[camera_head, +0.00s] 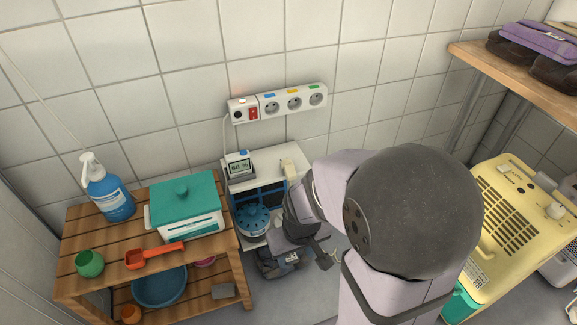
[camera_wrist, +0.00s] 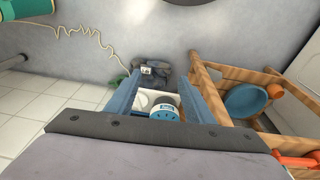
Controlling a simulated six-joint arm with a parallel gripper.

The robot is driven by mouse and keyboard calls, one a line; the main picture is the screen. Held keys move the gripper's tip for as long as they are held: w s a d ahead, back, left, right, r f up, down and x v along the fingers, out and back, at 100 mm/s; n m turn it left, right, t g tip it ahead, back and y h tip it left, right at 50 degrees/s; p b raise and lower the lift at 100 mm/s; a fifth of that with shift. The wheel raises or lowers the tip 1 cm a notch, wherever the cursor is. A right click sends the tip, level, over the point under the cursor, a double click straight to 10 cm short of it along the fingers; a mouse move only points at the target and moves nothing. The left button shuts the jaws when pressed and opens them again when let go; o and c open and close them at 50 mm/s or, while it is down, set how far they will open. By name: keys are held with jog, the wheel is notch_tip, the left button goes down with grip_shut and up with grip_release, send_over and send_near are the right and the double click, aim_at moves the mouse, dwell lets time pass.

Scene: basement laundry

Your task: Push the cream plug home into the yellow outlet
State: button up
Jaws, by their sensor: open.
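The white socket strip is fixed to the tiled wall. Its yellow-marked outlet (camera_head: 293,102) is the middle of three round sockets and looks empty. Beyond the fingers are a white surface and a blue round-topped object (camera_wrist: 163,112).
A wooden bench (camera_head: 70,250) on the left holds a blue spray bottle (camera_head: 109,190), a teal-lidded box (camera_head: 184,196) and an orange scoop (camera_head: 150,255). A yellow machine (camera_head: 515,220) stands right. A small display device (camera_head: 238,164) sits on the white shelf (camera_head: 262,160). Cream cord (camera_wrist: 90,35) crosses the floor.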

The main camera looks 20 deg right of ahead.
jog(key=w+d+f+n+t+p, duration=0.1)
jog(key=w+d+f+t+p, duration=0.2)
jog(key=w, duration=0.7)
jog(key=t+p, duration=0.4)
jog(key=t, duration=0.8)
send_near(291, 172)
jog(key=w+f, duration=0.2)
jog(key=w, duration=0.1)
jog(key=shift+w+a+f+m+y, duration=0.15)
jog(key=shift+a+m+y, duration=0.1)
jog(key=shift+m+y, duration=0.15)
jog(key=shift+t, duration=0.5)
jog(key=shift+w+d+r+b, duration=0.15)
jog(key=shift+w+r, duration=0.1)
jog(key=shift+w, duration=0.85)
jog(key=shift+w+d+r+b, duration=0.15)
jog(key=shift+w+r, duration=0.1)
jog(key=shift+w, duration=0.85)
jog(key=shift+w+d+r+b, duration=0.1)
jog(key=shift+w+r, duration=0.1)
jog(key=shift+w, duration=0.9)
jog(key=c, duration=1.1)
